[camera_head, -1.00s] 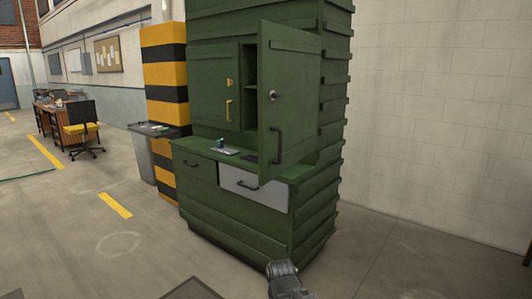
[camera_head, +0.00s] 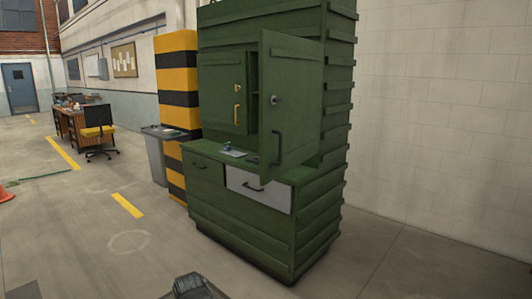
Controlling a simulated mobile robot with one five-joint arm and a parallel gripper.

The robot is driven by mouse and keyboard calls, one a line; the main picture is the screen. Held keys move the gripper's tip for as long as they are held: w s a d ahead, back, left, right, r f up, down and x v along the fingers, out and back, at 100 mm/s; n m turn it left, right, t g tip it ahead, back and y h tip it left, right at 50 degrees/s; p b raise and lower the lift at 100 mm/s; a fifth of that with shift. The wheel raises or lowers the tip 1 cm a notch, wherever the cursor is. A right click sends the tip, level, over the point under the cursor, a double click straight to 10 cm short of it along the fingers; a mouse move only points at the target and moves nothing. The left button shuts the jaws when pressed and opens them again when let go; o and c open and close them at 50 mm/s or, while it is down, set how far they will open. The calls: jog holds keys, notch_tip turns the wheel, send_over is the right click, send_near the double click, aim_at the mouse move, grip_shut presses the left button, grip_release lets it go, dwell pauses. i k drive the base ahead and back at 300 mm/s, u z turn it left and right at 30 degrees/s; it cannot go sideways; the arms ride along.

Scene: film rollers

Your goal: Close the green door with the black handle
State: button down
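The green door (camera_head: 297,105) with the black handle (camera_head: 277,148) is on the right of the green cabinet's (camera_head: 225,205) upper part. It stands open, swung outward, with a narrow dark gap to its left. A round metal lock is above the handle. The left green door (camera_head: 222,98) with a yellow handle (camera_head: 237,114) looks closed. A dark part of my arm end, my gripper (camera_head: 190,285), shows at the bottom edge, well short of the cabinet and apart from the door. Its fingers cannot be made out.
A grey drawer (camera_head: 260,190) sits below the counter, where small items (camera_head: 232,152) lie. A grey bin (camera_head: 156,158) and a yellow-black pillar (camera_head: 178,85) stand left of the cabinet. An orange cone (camera_head: 5,194) is at the far left. The floor before the cabinet is clear.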

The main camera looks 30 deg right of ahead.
aim_at(291, 68)
jog(key=i, duration=1)
jog(key=u, duration=0.05)
